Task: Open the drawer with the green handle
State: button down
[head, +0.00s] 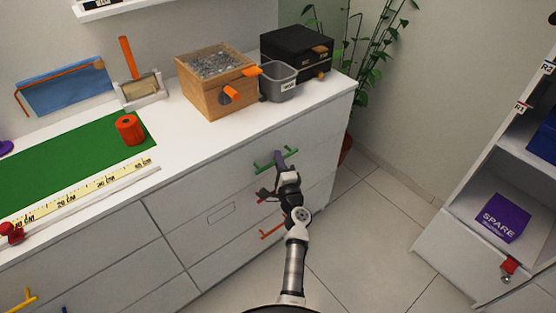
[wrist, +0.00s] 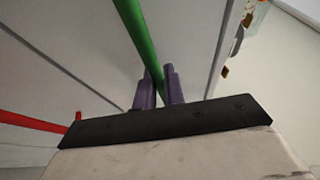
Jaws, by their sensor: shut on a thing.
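The green handle (head: 291,153) is a bar on the top right drawer (head: 215,170) of the white dresser. This drawer front looks about flush with the dresser, with no clear gap in the head view. The fingers and wrist hide part of the handle in the head view.
Red handles (head: 271,232) sit on the drawers below. A wooden box (head: 215,85), a grey bin (head: 278,82) and a black box (head: 297,50) stand on the dresser top. A shelf unit (head: 480,235) is at the right. Tiled floor between is clear.

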jog(key=s+d+b, duration=0.4)
jog(key=s+d, duration=1.4)
jog(key=s, duration=0.3)
jog(key=shift+s+b, duration=0.3)
jog(key=shift+s, duration=0.05)
jog(key=c, duration=1.5)
grip_release()
